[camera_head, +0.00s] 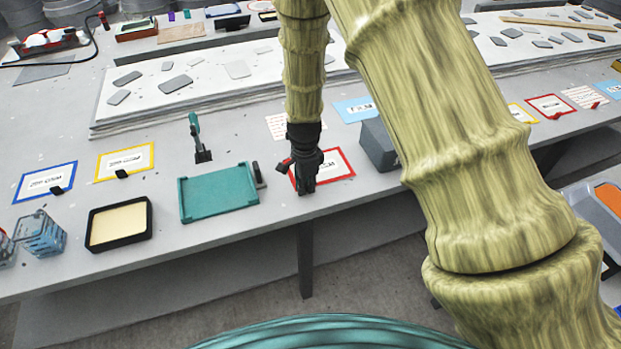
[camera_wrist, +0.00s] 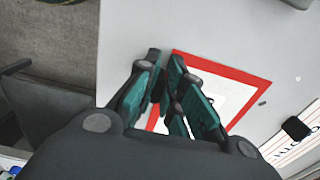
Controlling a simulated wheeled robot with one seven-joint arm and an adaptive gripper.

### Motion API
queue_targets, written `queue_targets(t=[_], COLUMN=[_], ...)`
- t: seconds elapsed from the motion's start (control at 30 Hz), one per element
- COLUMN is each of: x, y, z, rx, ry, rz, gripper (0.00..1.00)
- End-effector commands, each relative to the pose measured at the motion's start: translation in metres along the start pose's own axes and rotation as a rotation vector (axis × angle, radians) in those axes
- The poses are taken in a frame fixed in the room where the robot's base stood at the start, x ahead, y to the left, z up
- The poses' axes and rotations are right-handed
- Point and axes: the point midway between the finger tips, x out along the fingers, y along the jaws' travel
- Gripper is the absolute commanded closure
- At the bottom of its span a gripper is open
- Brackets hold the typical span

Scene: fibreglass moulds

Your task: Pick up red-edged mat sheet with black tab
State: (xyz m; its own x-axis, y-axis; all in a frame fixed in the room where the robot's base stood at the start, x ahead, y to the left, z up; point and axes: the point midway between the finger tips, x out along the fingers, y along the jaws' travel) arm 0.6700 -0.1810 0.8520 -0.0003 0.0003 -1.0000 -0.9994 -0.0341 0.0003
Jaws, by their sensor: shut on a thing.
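The red-edged mat sheet (camera_head: 338,163) lies on the grey table near its front edge, partly hidden by my gripper; its red border also shows in the wrist view (camera_wrist: 232,70). My gripper (camera_head: 304,186) points down over the sheet's left side. In the wrist view its teal-padded fingers (camera_wrist: 163,78) are closed around a small dark piece at the sheet's edge, which appears to be the black tab (camera_wrist: 158,86). The fingers hide most of it. The sheet looks flat on the table; I cannot tell any lift.
A teal tray (camera_head: 219,192) and a small dark clamp stand left of my gripper. A grey block (camera_head: 378,145) stands close on the right. A red-striped sheet (camera_head: 281,126) and a blue-edged sheet (camera_head: 356,109) lie behind. Another red-edged sheet (camera_head: 550,105) lies far right.

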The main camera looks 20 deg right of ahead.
Motion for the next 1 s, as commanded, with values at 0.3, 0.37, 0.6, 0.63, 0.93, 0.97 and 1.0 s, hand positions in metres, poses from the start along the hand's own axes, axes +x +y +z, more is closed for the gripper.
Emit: queue_targets(t=[0.3,0.37,0.6,0.63,0.93,0.97,1.0], x=[-0.028,-0.036,-0.042,-0.043,-0.048,-0.049,-0.049], y=[-0.001,-0.001,0.038,0.044,0.099,0.103,0.108], z=[0.000,0.000,0.026,0.031,0.069,0.072,0.076], rx=[-0.001,-0.001,-0.001,-0.001,-0.002,-0.002,-0.001], ry=[0.001,0.001,0.000,0.000,0.001,0.000,0.000], rz=[-0.001,-0.001,0.003,0.004,0.001,0.002,0.002], gripper=[1.00,1.00,1.00,1.00,1.00,1.00,1.00])
